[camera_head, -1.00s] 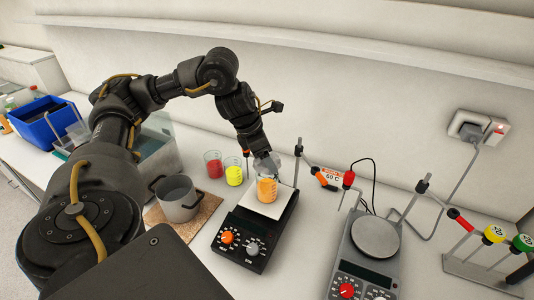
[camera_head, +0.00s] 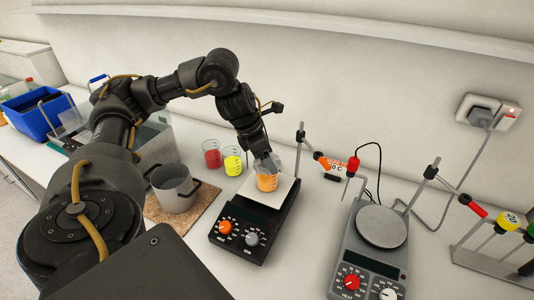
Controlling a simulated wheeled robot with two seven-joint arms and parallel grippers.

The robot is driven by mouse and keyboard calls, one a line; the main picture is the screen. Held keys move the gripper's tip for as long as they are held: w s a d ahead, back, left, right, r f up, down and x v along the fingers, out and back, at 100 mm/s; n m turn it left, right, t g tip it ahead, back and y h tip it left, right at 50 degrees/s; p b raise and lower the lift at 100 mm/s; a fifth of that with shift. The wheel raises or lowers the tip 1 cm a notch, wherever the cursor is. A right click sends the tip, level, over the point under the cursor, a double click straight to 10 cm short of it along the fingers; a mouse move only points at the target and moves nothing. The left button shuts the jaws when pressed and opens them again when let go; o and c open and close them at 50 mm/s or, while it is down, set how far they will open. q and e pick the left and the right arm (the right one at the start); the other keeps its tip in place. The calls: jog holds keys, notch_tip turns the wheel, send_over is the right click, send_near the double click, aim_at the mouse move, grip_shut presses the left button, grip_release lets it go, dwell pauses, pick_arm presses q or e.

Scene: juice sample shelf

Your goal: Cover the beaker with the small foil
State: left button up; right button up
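A glass beaker with orange liquid (camera_head: 267,182) stands upright on the white top of a black hotplate (camera_head: 250,236). My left gripper (camera_head: 268,165) points down at the beaker's rim. A small greyish patch shows at its fingertips, too small to tell whether it is the foil, the fingers or glass. I cannot make out a foil for sure anywhere. Whether the fingers touch the beaker or are open or shut is also unclear. My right gripper is not in view.
Beakers with red (camera_head: 212,157) and yellow (camera_head: 232,163) liquid stand left of the hotplate. A grey pot (camera_head: 174,190) sits on a cork mat (camera_head: 203,211). A grey device with a round plate (camera_head: 381,227) and clamp stands are at right. A blue bin (camera_head: 33,117) is far left.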

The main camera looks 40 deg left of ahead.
pick_arm(q)
jog(key=o, duration=0.8)
jog(key=shift+o, duration=1.2)
jog(key=p+v, duration=0.5)
jog(key=v, duration=0.5)
jog(key=shift+r, duration=0.4)
jog(key=shift+s+a+f, duration=0.1)
jog(key=shift+s, duration=0.1)
